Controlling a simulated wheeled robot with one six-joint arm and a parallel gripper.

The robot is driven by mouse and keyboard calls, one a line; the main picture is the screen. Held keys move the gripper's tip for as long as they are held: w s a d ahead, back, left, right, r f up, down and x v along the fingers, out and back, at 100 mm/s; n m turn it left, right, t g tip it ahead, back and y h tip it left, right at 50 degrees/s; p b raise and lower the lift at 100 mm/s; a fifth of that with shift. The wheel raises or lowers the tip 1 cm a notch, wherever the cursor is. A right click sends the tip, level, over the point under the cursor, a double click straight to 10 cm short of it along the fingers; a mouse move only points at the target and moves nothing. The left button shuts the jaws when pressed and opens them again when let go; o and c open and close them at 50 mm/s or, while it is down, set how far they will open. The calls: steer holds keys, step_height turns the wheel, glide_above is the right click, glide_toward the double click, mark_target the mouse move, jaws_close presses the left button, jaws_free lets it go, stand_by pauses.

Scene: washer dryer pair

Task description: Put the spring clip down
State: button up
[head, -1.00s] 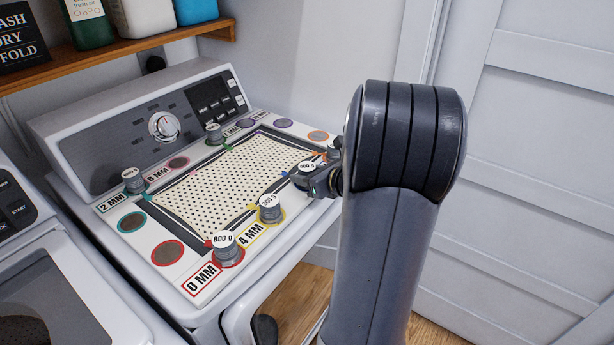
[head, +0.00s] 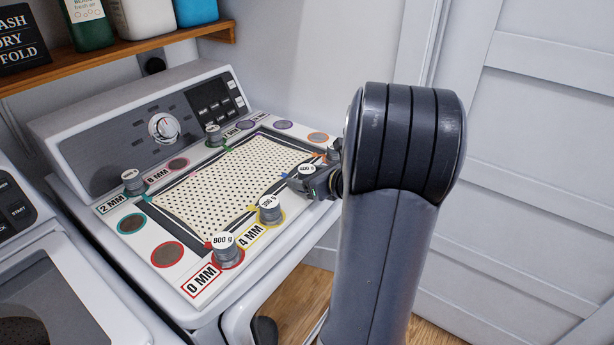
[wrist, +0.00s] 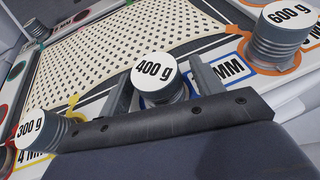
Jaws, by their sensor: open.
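I cannot make out a spring clip in either view. My gripper (wrist: 163,74) is open, with a finger on each side of a grey cylindrical weight marked 400 g (wrist: 153,71). The weight looks upright, with its white label facing up. I cannot tell whether either finger touches it. In the head view my gripper (head: 314,183) is at the right edge of the perforated cream panel (head: 232,182), partly hidden by my arm. The weight's label (head: 307,169) shows just above the fingers.
A 300 g weight (wrist: 30,124) and a 600 g weight (wrist: 283,31) flank my gripper. An 800 g weight (head: 224,246) stands near the 0 MM label, and another (head: 134,181) near 2 MM. Coloured ringed spots line the washer top. A wooden shelf (head: 130,46) with bottles is above.

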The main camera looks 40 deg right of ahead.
steer(key=v, duration=1.2)
steer(key=x, duration=1.2)
steer(key=shift+w+f+b, duration=0.2)
steer(key=shift+f+b, duration=0.05)
steer(key=shift+b, duration=0.05)
step_height(320, 180, up, 2)
steer(key=shift+s+r+p, duration=0.1)
steer(key=shift+s+p, duration=0.05)
steer(key=shift+p, duration=0.25)
steer(key=shift+r, duration=0.45)
